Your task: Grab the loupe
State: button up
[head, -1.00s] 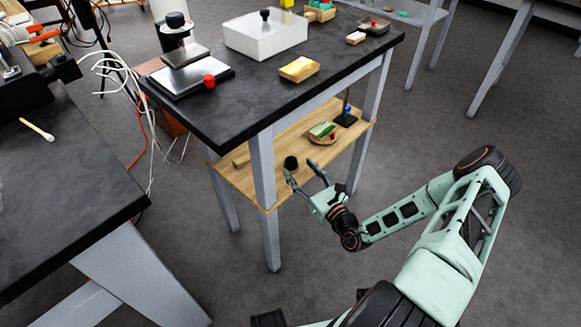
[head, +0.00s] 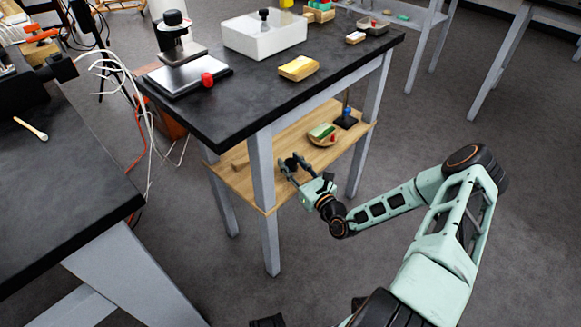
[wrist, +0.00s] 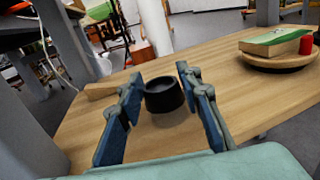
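A small black round cup-like piece, which looks like the loupe (wrist: 165,97), stands on the wooden lower shelf (head: 240,183) of the dark-topped bench. It also shows in the head view (head: 291,163), partly covered by the fingers. My gripper (wrist: 160,76) is open, low over the shelf, with one finger to each side of the black piece. In the wrist view there is a gap between the piece and each finger. The piece stands upright on the shelf.
A round wooden dish (wrist: 277,60) with a green-topped block and a red item stands right of the loupe. A small wooden block (wrist: 101,90) lies to its left. A bench leg (head: 262,165) rises close to the gripper's left. The bench top (head: 235,110) overhangs the shelf.

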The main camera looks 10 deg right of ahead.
jog(key=shift+c, duration=1.2)
jog(key=shift+r, duration=0.1)
